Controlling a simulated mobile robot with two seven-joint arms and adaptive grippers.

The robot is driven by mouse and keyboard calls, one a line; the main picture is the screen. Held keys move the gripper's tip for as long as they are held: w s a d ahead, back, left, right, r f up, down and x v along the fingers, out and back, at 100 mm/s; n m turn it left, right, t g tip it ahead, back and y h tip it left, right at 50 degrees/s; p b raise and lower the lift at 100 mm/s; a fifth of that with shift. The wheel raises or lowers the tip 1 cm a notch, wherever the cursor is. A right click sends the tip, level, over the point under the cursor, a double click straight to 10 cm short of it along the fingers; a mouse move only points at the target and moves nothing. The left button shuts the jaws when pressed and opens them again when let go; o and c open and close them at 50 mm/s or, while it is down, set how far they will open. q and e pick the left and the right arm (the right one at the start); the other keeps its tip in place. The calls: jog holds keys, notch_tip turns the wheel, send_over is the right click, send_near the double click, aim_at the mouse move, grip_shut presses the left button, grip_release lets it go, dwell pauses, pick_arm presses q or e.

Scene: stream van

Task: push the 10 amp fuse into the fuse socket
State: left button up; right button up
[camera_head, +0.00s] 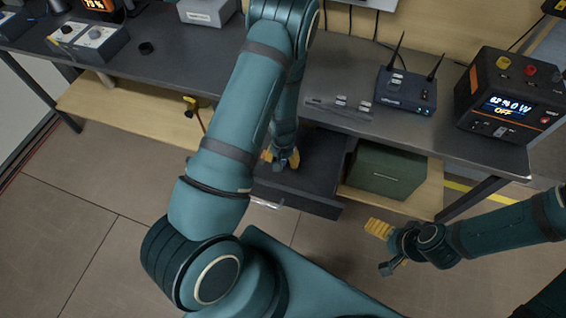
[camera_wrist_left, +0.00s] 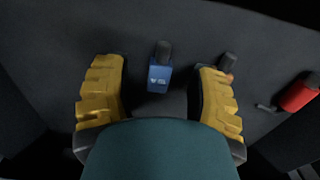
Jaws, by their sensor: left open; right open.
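My left gripper (camera_head: 281,160) reaches down into an open dark drawer (camera_head: 318,205) under the bench. In the left wrist view its yellow fingers (camera_wrist_left: 160,95) are apart, with a blue piece with a dark top (camera_wrist_left: 158,76) between and beyond them; no contact shows. Its pale mark is too small to read surely. A red piece with a dark end (camera_wrist_left: 299,93) lies at the right. A dark piece (camera_wrist_left: 227,62) shows beside the right finger, partly hidden. I cannot tell which is the 10 amp fuse, and cannot identify the fuse socket. My right gripper (camera_head: 382,248) is open and empty, above the floor.
On the bench (camera_head: 160,75) stand a blue router with two antennas (camera_head: 406,92), a black power unit with a lit display (camera_head: 508,95) and a flat strip with small labelled parts (camera_head: 338,108). A green box (camera_head: 388,172) sits on the shelf right of the drawer.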

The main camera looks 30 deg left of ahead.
pick_arm(q)
jog(key=shift+f, duration=0.65)
jog(key=c, duration=0.9)
jog(key=shift+r, duration=0.1)
jog(key=shift+c, duration=0.2)
